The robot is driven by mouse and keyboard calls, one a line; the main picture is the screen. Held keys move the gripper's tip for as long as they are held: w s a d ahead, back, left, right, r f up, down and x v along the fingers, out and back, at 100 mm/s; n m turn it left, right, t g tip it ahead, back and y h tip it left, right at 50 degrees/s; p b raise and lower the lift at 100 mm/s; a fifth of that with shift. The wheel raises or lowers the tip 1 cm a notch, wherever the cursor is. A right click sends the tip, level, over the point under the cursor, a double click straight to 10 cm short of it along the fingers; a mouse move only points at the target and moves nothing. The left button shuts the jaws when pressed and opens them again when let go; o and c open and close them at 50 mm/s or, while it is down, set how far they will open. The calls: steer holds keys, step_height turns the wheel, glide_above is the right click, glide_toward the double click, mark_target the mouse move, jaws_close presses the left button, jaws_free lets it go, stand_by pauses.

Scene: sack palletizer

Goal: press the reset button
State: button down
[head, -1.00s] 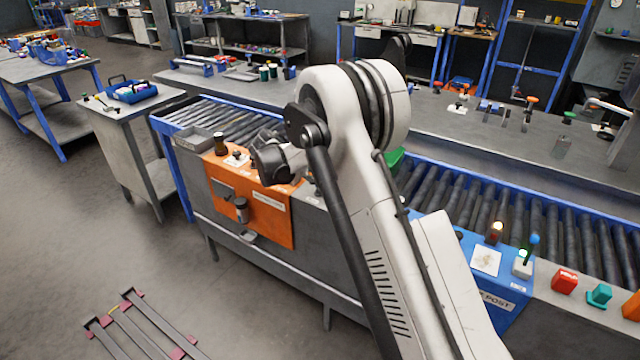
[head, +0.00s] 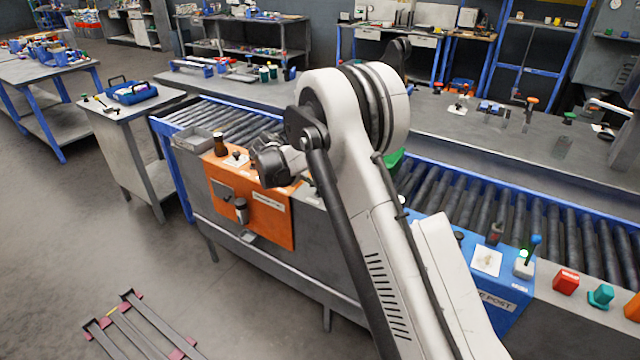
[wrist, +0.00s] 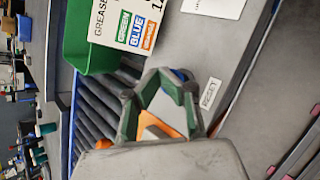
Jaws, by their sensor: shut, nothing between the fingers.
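In the wrist view, my gripper (wrist: 168,82) is shut, its green-padded fingers bowed around an empty gap. A flat label reading RESET (wrist: 208,93) lies on the grey console top just right of the fingertips. A small blue part (wrist: 181,75) shows behind the fingertips; most of it is hidden, and I cannot tell whether it is the button or whether I touch it. In the head view, the dark end of my arm (head: 268,165) is above the orange panel (head: 265,215); the fingertips and the reset label cannot be made out there.
A green bin (wrist: 88,50) and a white colour-word card (wrist: 130,25) are close beyond the fingers. The roller conveyor (head: 480,205) runs behind the console. A blue post panel (head: 500,285) with a lit green lamp (head: 524,254) is at right. A grey tray (head: 193,138) stands at left.

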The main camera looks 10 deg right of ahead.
steer(key=shift+r, duration=1)
steer(key=shift+r+p, duration=0.1)
steer(key=shift+p, duration=0.2)
steer(key=shift+r+p, duration=0.8)
steer(key=shift+r, duration=1.6)
